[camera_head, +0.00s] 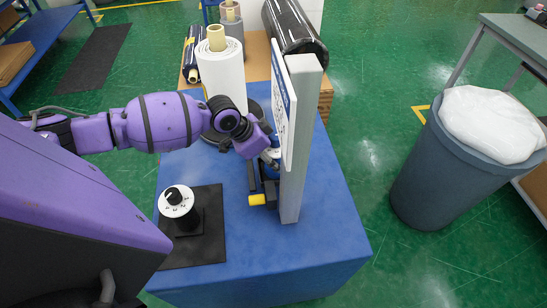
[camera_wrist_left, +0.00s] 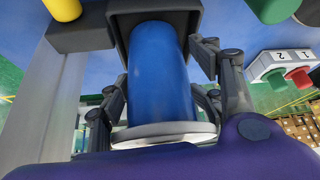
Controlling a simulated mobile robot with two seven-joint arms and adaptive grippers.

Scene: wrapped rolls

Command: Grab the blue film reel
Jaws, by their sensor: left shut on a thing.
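The blue film reel (camera_wrist_left: 160,75) fills the middle of the left wrist view, a blue cylinder with a pale rim at its near end. Its far end sits in or against a dark square holder (camera_wrist_left: 115,22). My left gripper (camera_wrist_left: 162,90) is shut on the reel, with fingers on both sides of it. In the head view my left gripper (camera_head: 270,158) is beside the grey post, and only a little of the reel shows there, partly hidden by the gripper and the upright panel. My right gripper is not in view.
A tall grey post (camera_head: 292,190) with a white panel (camera_head: 284,110) stands close right of the gripper on the blue table (camera_head: 255,270). A dial on a stand (camera_head: 177,200) is at the left. Wrapped rolls (camera_head: 220,72) stand behind. A bin (camera_head: 425,180) is far right.

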